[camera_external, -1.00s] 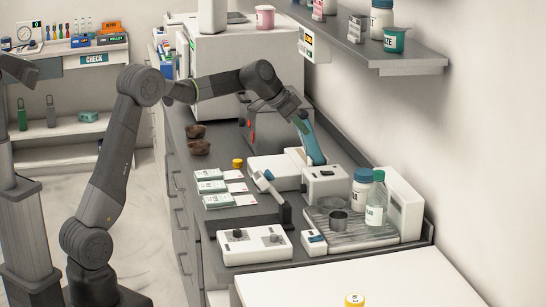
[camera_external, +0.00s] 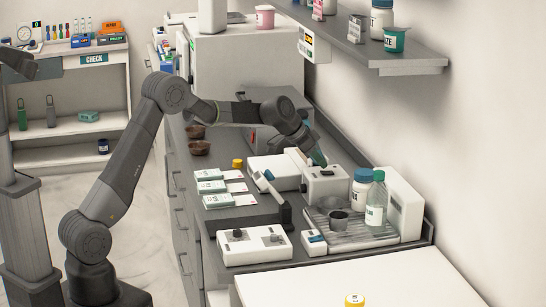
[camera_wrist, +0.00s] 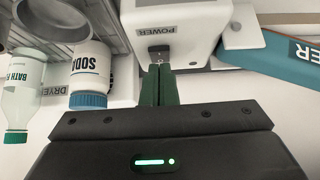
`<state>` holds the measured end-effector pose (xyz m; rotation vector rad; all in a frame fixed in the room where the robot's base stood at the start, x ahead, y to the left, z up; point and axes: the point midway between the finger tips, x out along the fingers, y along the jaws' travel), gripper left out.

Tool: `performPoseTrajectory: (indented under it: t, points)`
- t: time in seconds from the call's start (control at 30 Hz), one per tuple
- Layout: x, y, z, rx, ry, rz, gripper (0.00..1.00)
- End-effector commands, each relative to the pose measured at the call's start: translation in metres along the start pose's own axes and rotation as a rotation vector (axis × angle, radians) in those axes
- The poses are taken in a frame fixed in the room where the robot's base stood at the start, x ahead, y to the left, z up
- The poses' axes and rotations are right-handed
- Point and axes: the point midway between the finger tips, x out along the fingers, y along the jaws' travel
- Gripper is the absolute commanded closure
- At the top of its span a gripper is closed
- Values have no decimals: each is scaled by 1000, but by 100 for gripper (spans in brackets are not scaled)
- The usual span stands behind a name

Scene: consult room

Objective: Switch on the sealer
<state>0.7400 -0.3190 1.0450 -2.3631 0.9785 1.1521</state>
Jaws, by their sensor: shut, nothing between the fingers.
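The sealer appears to be the small white box (camera_external: 325,187) on the counter, though no name on it is readable. In the wrist view, the white box (camera_wrist: 180,18) has a POWER label and a dark switch (camera_wrist: 159,48) below the label. My gripper (camera_external: 322,164) is at the top of the box. In the wrist view, its green fingers (camera_wrist: 160,72) are shut together and empty, with the tips right by the switch. I cannot tell whether they touch it or whether it is on.
The SODA jar (camera_wrist: 90,75) and the BATH bottle (camera_wrist: 22,100) stand close beside the box. They share a ribbed tray (camera_external: 345,236) with a metal cup (camera_external: 338,219). A white control box (camera_external: 253,246) is nearer the front. A wall shelf (camera_external: 400,64) hangs above the counter.

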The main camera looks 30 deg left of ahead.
Motion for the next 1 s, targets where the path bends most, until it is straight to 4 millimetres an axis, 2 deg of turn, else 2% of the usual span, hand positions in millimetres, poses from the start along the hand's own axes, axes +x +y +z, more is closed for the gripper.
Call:
performPoseTrajectory:
  t: [0.73, 1.0]
  points:
    - [13, 0, 15, 1, 2, -1, 100]
    - [8, 0, 11, 1, 1, 0, 100]
